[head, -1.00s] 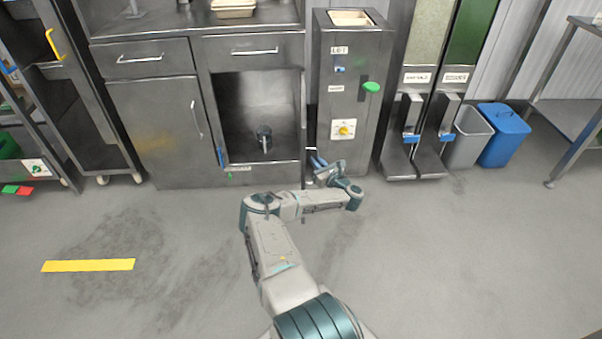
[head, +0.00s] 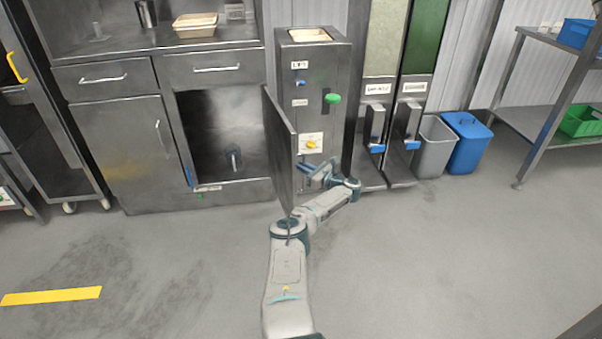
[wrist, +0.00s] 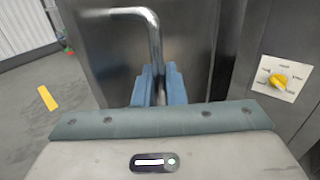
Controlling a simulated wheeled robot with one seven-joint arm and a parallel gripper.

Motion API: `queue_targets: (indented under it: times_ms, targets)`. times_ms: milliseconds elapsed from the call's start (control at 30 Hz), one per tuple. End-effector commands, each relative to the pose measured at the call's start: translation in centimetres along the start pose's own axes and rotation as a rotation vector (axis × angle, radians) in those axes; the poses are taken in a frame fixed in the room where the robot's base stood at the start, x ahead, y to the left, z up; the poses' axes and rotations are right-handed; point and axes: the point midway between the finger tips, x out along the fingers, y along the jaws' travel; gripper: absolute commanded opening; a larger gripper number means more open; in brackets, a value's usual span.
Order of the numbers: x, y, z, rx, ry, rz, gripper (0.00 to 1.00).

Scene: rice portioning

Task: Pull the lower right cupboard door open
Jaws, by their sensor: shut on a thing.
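The lower right cupboard door (head: 280,150) stands swung out from the cabinet front, hinged on the right of its opening, with its inner face toward me in the head view. The cupboard's dark inside (head: 215,125) is exposed. My gripper (head: 312,172) is on the outer side of the door, partly hidden by it. In the wrist view its blue fingers (wrist: 159,86) are shut on the bent metal door handle (wrist: 153,38), with the steel door face (wrist: 110,60) right behind it.
A steel dispenser (head: 318,110) with a yellow knob (head: 311,144) stands right of the open door. Bins (head: 468,140) are farther right. Floor in front is clear.

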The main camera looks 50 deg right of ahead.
Motion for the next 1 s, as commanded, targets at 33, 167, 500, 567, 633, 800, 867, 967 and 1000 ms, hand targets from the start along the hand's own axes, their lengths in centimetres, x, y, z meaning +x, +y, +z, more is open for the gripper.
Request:
queue_targets:
  times_ms: [33, 167, 500, 567, 633, 800, 867, 967, 1000]
  targets:
    - [0.5, -0.1, 0.4, -0.004, -0.007, 0.008, 0.00]
    - [0.3, -0.6, 0.6, -0.005, -0.008, 0.014, 0.00]
    - [0.2, -0.9, 0.7, -0.005, -0.008, 0.016, 0.00]
    - [0.1, -1.0, 0.7, -0.005, -0.008, 0.015, 0.00]
    - [0.1, -1.0, 0.7, -0.005, -0.008, 0.014, 0.00]
    - [-0.1, -1.1, 0.6, -0.005, -0.007, 0.012, 0.26]
    - [-0.3, -1.2, 0.5, -0.004, -0.006, 0.009, 0.26]
    - [-0.6, -1.4, 0.4, -0.003, -0.005, 0.006, 0.26]
    - [-0.6, -1.4, 0.3, -0.003, -0.004, 0.005, 0.26]
